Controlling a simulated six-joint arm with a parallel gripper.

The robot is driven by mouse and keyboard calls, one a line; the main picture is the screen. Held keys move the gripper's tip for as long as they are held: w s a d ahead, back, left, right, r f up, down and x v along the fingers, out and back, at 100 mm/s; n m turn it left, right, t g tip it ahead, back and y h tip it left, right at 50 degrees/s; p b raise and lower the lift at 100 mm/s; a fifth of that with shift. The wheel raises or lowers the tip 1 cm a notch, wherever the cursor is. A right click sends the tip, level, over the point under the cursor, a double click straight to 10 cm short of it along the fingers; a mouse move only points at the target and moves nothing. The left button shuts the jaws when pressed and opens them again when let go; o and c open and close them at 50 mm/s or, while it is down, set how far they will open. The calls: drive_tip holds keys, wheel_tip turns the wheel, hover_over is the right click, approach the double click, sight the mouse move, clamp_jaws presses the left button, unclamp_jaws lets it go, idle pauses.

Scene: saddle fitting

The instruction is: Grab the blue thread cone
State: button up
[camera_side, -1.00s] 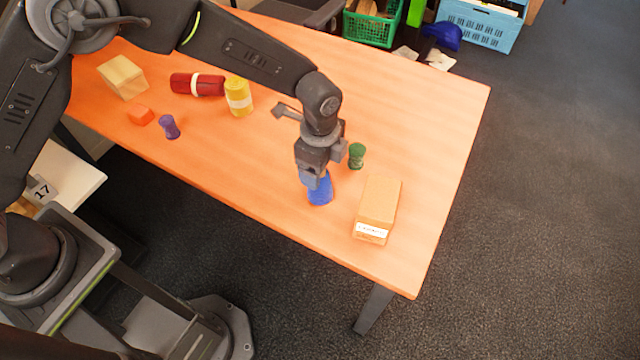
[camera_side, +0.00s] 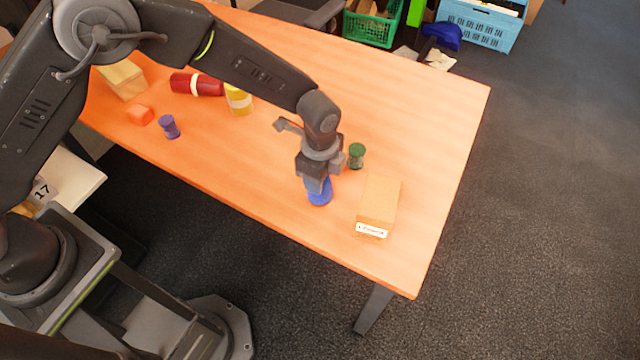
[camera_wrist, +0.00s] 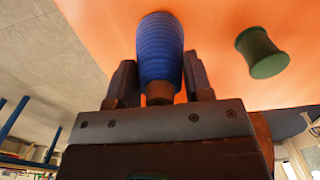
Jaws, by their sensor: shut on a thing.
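The blue thread cone (camera_side: 320,192) stands on the orange table near its front edge, under my gripper (camera_side: 317,184). In the wrist view the ribbed blue cone (camera_wrist: 160,48) sits between the two dark fingers of my gripper (camera_wrist: 160,84), with its brown tip towards the palm. The fingers are shut on it, one on each side. In the side view the upper part of the cone is hidden by my gripper.
A green spool (camera_side: 357,156) stands close behind to the right; it also shows in the wrist view (camera_wrist: 262,52). A tan labelled box (camera_side: 379,203) lies to the right. A purple spool (camera_side: 169,127), orange block (camera_side: 140,114), wooden block (camera_side: 124,80), red cylinder (camera_side: 197,84) and yellow cylinder (camera_side: 238,100) are at left.

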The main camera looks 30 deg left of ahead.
drive_tip(key=shift+c, duration=0.8)
